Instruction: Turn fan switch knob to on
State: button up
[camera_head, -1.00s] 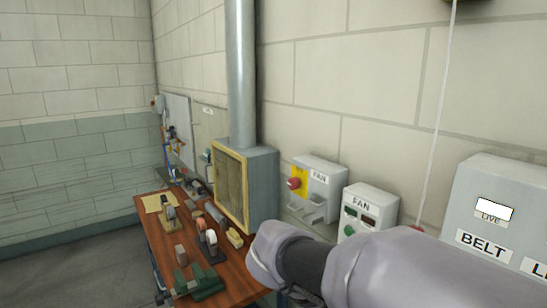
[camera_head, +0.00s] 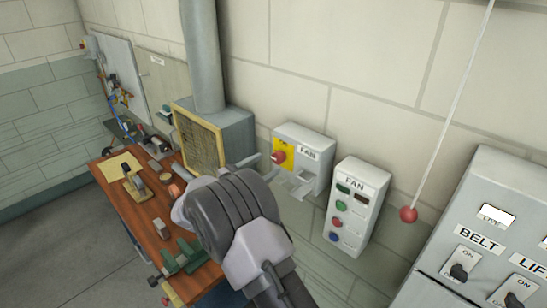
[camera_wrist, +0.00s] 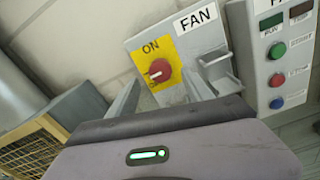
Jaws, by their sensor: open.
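The fan switch box (camera_head: 313,148) is a grey wall box labelled FAN with a yellow plate and a red round knob (camera_head: 279,157). The wrist view shows the knob (camera_wrist: 160,70) below the word ON, with a white mark pointing left and slightly down, away from ON. A grey hasp-like bracket (camera_wrist: 217,72) sticks out right of the knob. My gripper (camera_head: 264,166) is in front of the box, near the knob. In the wrist view its open fingers (camera_wrist: 160,95) stand to either side below the knob; contact cannot be told.
A second FAN box (camera_head: 352,205) with several buttons hangs to the right. A red pull-cord ball (camera_head: 408,214) and a BELT panel (camera_head: 470,245) are further right. A duct unit with a mesh filter (camera_head: 199,143) and a cluttered wooden bench (camera_head: 150,215) lie left.

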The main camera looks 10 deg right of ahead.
aim_at(276, 159)
jog(key=x, duration=0.4)
jog(key=shift+w+d, duration=0.2)
jog(key=shift+d, duration=0.15)
jog(key=shift+r, duration=0.1)
jog(key=shift+c, duration=0.2)
grip_shut()
